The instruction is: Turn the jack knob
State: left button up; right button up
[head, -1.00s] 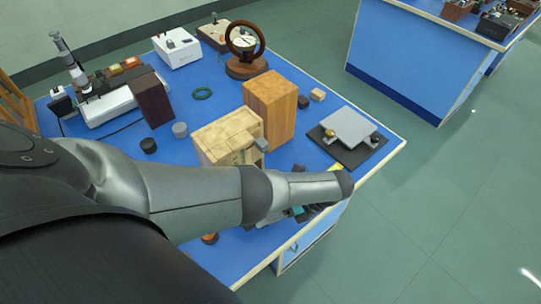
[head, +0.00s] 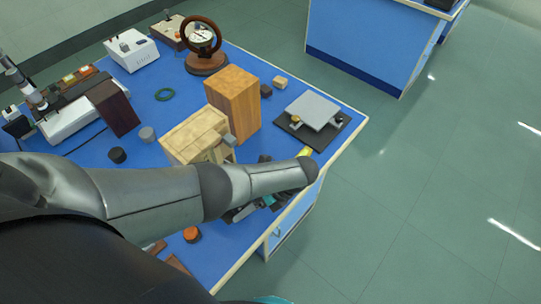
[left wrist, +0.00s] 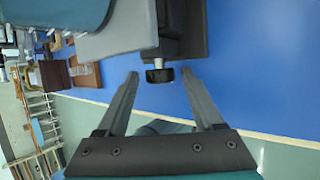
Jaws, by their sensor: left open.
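In the left wrist view a black knob (left wrist: 160,75) on a short silver shaft sticks out from a dark body under a grey plate (left wrist: 115,38); I take this for the jack. My left gripper (left wrist: 158,76) is open. Its fingertips appear on either side of the knob, with a visible gap on both sides. I cannot tell how far the knob reaches in between them. In the head view my left arm hides most of that gripper and what is near it. My right gripper is not seen.
In the head view a grey-topped platform (head: 314,109) on a black base stands near the bench's right edge. A tall wooden block (head: 233,103) and a paler wooden box (head: 191,138) stand behind my arm. An orange-topped piece (head: 192,234) lies in front. Open floor lies right.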

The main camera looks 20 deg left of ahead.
pick_arm(q)
jog(key=t+p, duration=0.1)
jog(key=p, duration=0.1)
jog(key=t+h+p, duration=0.1)
jog(key=p, duration=0.1)
jog(key=n+t+p, duration=0.1)
jog(key=t+p, duration=0.1)
jog(key=shift+s+a+r, duration=0.15)
jog(key=shift+s+r, duration=0.2)
jog(key=shift+r, duration=0.05)
jog(key=shift+s+t+h+p, duration=0.1)
jog(key=shift+t+h+p, duration=0.25)
jog(key=shift+p, duration=0.2)
jog(key=p+v, duration=0.3)
jog(key=v, duration=1.1)
jog(key=w+a+n+y, duration=0.1)
jog(key=w, duration=0.8)
jog(key=shift+r, duration=0.2)
jog(key=shift+a, duration=0.15)
